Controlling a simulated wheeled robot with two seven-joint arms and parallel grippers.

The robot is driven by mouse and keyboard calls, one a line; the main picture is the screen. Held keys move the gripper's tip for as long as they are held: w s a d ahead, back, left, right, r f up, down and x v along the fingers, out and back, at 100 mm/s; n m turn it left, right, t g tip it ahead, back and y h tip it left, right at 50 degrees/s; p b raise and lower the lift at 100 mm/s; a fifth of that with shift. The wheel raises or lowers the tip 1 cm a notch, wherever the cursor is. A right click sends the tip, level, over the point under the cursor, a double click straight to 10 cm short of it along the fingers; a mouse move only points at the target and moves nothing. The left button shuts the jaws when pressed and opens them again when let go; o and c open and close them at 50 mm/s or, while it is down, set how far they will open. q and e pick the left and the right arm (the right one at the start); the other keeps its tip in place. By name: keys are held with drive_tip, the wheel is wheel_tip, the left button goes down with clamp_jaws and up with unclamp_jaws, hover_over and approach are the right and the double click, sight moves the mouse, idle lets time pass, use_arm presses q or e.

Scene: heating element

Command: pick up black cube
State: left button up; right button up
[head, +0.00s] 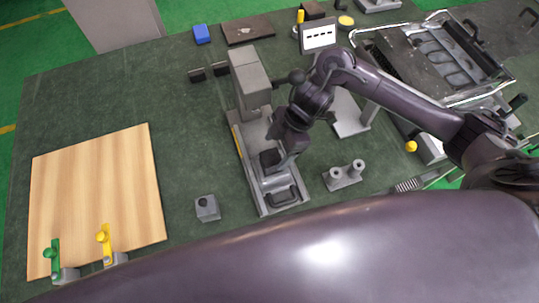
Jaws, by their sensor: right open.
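A small black cube (270,158) sits on the grey fixture (247,158) near the middle of the green table. My right gripper (281,158) reaches down from the upper right, its fingers open and right at the cube. From this angle I cannot tell whether a finger touches the cube. The gripper hides part of the fixture. My left gripper is not in view.
The fixture has a tall grey block (250,72) at its back and a black handle (281,196) in front. A grey holder with two posts (344,174) stands to the right, a small grey block (207,208) to the left. A wooden board (95,195) lies far left.

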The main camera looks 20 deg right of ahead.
sight(271, 159)
drive_tip(key=p+x, duration=0.1)
drive_tip(key=x, duration=0.2)
drive_tip(key=shift+s+d+f, duration=0.15)
drive_tip(key=x, duration=0.3)
drive_tip(key=shift+w+d+p, duration=0.15)
drive_tip(key=shift+w+p, duration=0.05)
drive_tip(key=shift+p, duration=0.15)
drive_tip(key=c, duration=1)
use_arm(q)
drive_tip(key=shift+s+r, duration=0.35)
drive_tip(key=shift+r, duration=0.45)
use_arm(e)
drive_tip(key=c, duration=0.4)
drive_tip(key=shift+w, duration=0.1)
